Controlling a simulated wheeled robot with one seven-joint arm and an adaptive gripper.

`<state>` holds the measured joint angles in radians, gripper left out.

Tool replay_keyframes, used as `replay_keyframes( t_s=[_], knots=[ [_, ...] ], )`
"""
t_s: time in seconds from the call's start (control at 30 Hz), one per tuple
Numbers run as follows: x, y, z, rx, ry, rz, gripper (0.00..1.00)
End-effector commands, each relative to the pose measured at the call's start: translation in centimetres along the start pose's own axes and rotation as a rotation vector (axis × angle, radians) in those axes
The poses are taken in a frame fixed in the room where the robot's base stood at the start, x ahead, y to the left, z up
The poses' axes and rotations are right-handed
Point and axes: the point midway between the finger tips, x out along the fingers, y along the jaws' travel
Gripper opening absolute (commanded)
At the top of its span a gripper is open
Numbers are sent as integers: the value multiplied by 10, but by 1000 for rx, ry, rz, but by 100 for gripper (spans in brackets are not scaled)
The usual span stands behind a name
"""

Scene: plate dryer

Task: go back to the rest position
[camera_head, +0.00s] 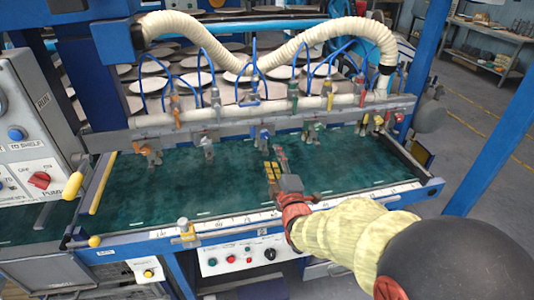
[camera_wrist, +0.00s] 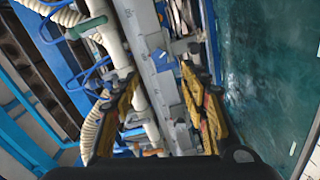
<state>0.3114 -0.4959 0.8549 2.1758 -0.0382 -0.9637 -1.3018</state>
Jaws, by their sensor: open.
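My gripper (camera_head: 275,163) is over the green bed of the machine, in front of the valve rail. In the wrist view my gripper (camera_wrist: 160,74) has its two yellow-and-black fingers spread apart, with nothing between them. The grey rail (camera_wrist: 150,62) with its fittings shows beyond and between the fingers. My arm reaches in from the lower right of the head view.
The pipe rail (camera_head: 235,113) with several coloured valves spans the machine. A ribbed hose (camera_head: 345,30) arches above it. A control box (camera_head: 35,130) stands at left. The green bed (camera_head: 200,185) is largely clear. A blue post (camera_head: 495,130) rises at right, beside open floor.

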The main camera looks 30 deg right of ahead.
Motion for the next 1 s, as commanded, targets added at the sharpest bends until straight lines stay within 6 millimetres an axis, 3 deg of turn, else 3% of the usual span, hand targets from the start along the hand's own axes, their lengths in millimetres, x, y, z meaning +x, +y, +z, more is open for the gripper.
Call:
replay_keyframes(
  t_s=[0.3, 0.37, 0.47, 0.6, 0.7, 0.87, 1.0],
  knots=[
    [0, -4, 1, 49, -4, -13, 45],
    [0, -17, 4, 109, -20, -61, 45],
    [-8, -56, 16, 238, -81, -196, 45],
    [-34, -108, 30, 448, -227, -410, 45],
    [-60, -126, 33, 590, -346, -535, 45],
    [-113, -133, 24, 783, -546, -696, 45],
    [-166, -119, 6, 914, -718, -799, 45]
  ],
)
